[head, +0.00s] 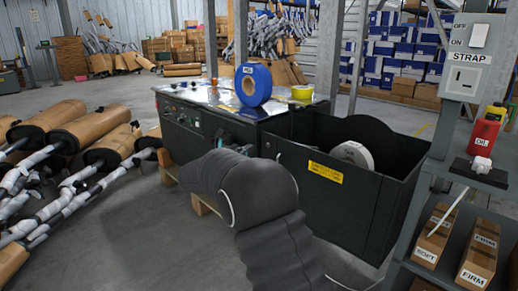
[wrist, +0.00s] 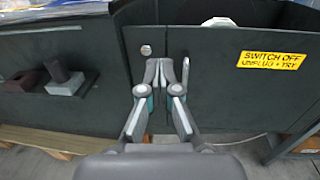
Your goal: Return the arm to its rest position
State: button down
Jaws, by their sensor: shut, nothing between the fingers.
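My gripper (wrist: 167,68) shows in the wrist view with its two fingertips together and nothing between them. It points at the dark green side panel of the strapping machine, near a round bolt (wrist: 146,50). I cannot tell whether the tips touch the panel.
A yellow warning label (head: 325,172) is on the machine's dark open bin (head: 385,205). A grey post and shelf with a switch box (head: 466,76), a red oil can (head: 485,134) and cartons (head: 434,237) stand at the right. Wrapped mufflers (head: 92,135) lie at the left. Bare floor lies between.

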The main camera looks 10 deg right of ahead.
jog(key=w+a+f+n+t+y, duration=0.1)
jog(key=a+f+n+t+y, duration=0.1)
jog(key=a+f+n+y, duration=0.5)
jog(key=w+a+f+n+t+y, duration=0.1)
jog(key=w+a+n+y, duration=0.15)
jog(key=a+n, duration=0.55)
jog(key=s+a+f+n+g+y+p, duration=0.1)
jog(key=s+n+g+y, duration=0.1)
jog(key=s+n+y, duration=0.45)
jog(key=s+a+n+g+y, duration=0.15)
jog(key=s+n, duration=0.25)
jog(key=n, duration=0.6)
jog(key=s+d+r+n+g+h+p, duration=0.15)
jog(key=s+d+n+g, duration=0.4)
jog(key=s, duration=0.85)
jog(key=s+d+r+n+g+p, duration=0.2)
jog(key=s+d+n, duration=0.6)
jog(key=s, duration=0.6)
jog(key=s+d+r+h+p, duration=0.1)
jog(key=s+d+r+p, duration=0.1)
jog(key=s+d+r, duration=0.2)
jog(key=s+d+r+t+h+p, duration=0.1)
jog(key=s+d+r+p, duration=0.1)
jog(key=s+d+r, duration=0.2)
jog(key=s+d, duration=0.3)
jog(key=s, duration=0.3)
jog(key=shift+s+r+n+t+h, duration=0.15)
jog(key=shift+r+n+t+h, duration=0.15)
